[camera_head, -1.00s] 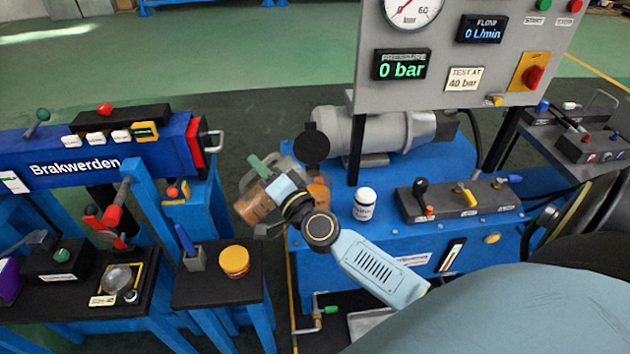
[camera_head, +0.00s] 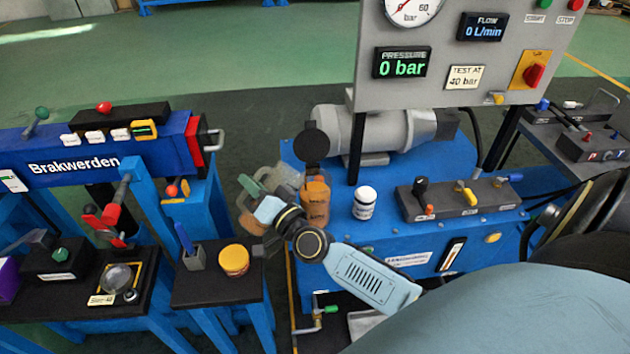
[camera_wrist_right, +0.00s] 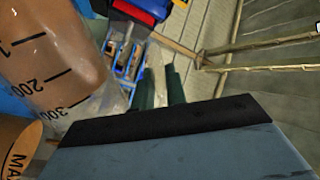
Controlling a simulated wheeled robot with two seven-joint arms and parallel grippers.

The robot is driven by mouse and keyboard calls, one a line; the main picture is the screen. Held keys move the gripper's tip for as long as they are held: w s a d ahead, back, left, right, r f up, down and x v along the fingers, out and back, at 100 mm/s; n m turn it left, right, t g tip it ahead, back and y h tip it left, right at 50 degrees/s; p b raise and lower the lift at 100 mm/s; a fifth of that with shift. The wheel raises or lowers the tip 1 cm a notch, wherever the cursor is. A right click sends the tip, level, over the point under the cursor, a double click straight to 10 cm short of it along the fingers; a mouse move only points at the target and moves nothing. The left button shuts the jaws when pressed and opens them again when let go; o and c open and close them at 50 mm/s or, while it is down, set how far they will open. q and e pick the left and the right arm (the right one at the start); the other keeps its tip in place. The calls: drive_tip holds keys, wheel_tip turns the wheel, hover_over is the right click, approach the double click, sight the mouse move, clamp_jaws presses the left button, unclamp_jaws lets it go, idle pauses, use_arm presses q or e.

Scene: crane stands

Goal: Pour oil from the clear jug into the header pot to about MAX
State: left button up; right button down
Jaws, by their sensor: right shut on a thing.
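The clear jug (camera_head: 284,178) is tilted in the head view, its clear upper part leaning right toward the header pot (camera_head: 316,204). Brown oil shows in its lower left part. My right gripper (camera_head: 262,218) is shut on the jug's green handle. In the right wrist view the handle (camera_wrist_right: 160,88) stands between the jaws, and the jug (camera_wrist_right: 55,60) shows brown oil behind its black scale marks. The pot stands upright with its black lid open and looks brown. Part of its MAX mark shows on the pot (camera_wrist_right: 14,150) in the wrist view. I cannot tell its exact level or see a stream. My left gripper is out of view.
A white bottle (camera_head: 364,203) stands just right of the pot on the blue tank unit (camera_head: 390,240). A lever block (camera_head: 457,197) is farther right. A yellow-lidded tub (camera_head: 234,260) sits on the dark side table at left. The gauge panel (camera_head: 450,50) rises behind.

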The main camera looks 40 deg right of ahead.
drive_tip(key=shift+a+f+n, duration=0.2)
drive_tip(key=shift+f+n, duration=0.25)
drive_tip(key=shift+n, duration=0.05)
drive_tip(key=shift+f, duration=0.1)
drive_tip(key=shift+a+f+n, duration=0.15)
drive_tip(key=shift+f+n, duration=0.1)
drive_tip(key=shift+n, duration=0.15)
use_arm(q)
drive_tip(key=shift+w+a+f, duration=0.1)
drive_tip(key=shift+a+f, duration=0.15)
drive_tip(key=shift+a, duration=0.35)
use_arm(e)
drive_tip(key=a+f+n, duration=0.2)
drive_tip(key=f+n, duration=0.2)
drive_tip(key=f, duration=0.1)
drive_tip(key=a+f+n+g+y, duration=0.1)
drive_tip(key=a+f+n, duration=0.2)
drive_tip(key=f+n, duration=0.2)
drive_tip(key=shift+w+a+f+g, duration=0.15)
drive_tip(key=shift+a+f+g, duration=0.15)
drive_tip(key=shift+a+f, duration=0.05)
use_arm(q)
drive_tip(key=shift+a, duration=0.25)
